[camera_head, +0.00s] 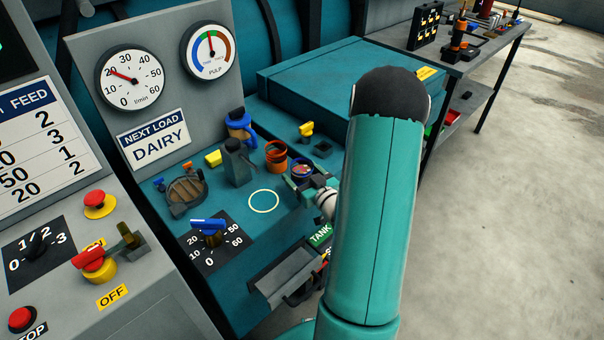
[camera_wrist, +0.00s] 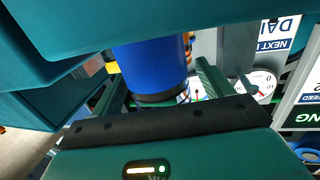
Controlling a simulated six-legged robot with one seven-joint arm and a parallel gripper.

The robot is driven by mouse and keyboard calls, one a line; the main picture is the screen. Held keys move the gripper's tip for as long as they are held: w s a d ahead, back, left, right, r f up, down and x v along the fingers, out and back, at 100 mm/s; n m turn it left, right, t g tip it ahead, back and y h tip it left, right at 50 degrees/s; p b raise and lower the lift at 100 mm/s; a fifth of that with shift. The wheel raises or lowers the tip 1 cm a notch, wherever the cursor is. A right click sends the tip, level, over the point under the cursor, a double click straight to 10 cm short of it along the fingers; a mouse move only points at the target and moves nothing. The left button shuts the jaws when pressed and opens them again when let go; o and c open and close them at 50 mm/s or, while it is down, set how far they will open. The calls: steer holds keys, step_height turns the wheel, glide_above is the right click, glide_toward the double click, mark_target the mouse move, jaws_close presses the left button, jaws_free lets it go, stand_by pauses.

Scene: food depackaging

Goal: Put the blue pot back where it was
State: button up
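The blue pot (camera_wrist: 152,68) fills the middle of the wrist view as a plain blue cylinder with a dark band at one end. In the head view the blue pot (camera_head: 302,167) is small, with something reddish and pale in its open top. It is over the right part of the teal console, beside an orange pot (camera_head: 276,157). My gripper (camera_head: 308,184) reaches it from the right. In the wrist view the fingers of my gripper (camera_wrist: 165,83) lie on either side of the pot. Firm contact on both sides cannot be made out. The pot's base is hidden.
An empty pale ring (camera_head: 263,201) is marked on the console, left of and nearer than the pot. A grey block (camera_head: 237,163), a blue jug (camera_head: 240,125), a yellow-handled part (camera_head: 306,130) and a blue-handled dial (camera_head: 209,226) stand around. A tool bench (camera_head: 470,50) is at the back right.

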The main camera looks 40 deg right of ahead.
steer(key=shift+s+d, duration=0.15)
steer(key=shift+w+f, duration=0.15)
steer(key=shift+w, duration=0.1)
steer(key=shift+s, duration=0.3)
steer(key=s+a, duration=0.2)
steer(key=s, duration=0.9)
steer(key=w+r+g, duration=0.1)
steer(key=w, duration=0.1)
steer(key=w+a+r+n+g, duration=0.1)
steer(key=w+r, duration=0.1)
steer(key=w+r+n+g, duration=0.1)
steer(key=w+r, duration=0.1)
steer(key=w, duration=0.1)
steer(key=shift+a+r+g, duration=0.15)
steer(key=shift+a+g, duration=0.15)
steer(key=s+a+r+g, duration=0.2)
steer(key=a+r+g, duration=0.3)
steer(key=a+r, duration=0.95)
steer(key=s+a+r+g+y, duration=0.2)
steer(key=s+a+g+y, duration=0.1)
steer(key=s+a, duration=0.7)
steer(key=a, duration=0.3)
steer(key=shift+s, duration=0.15)
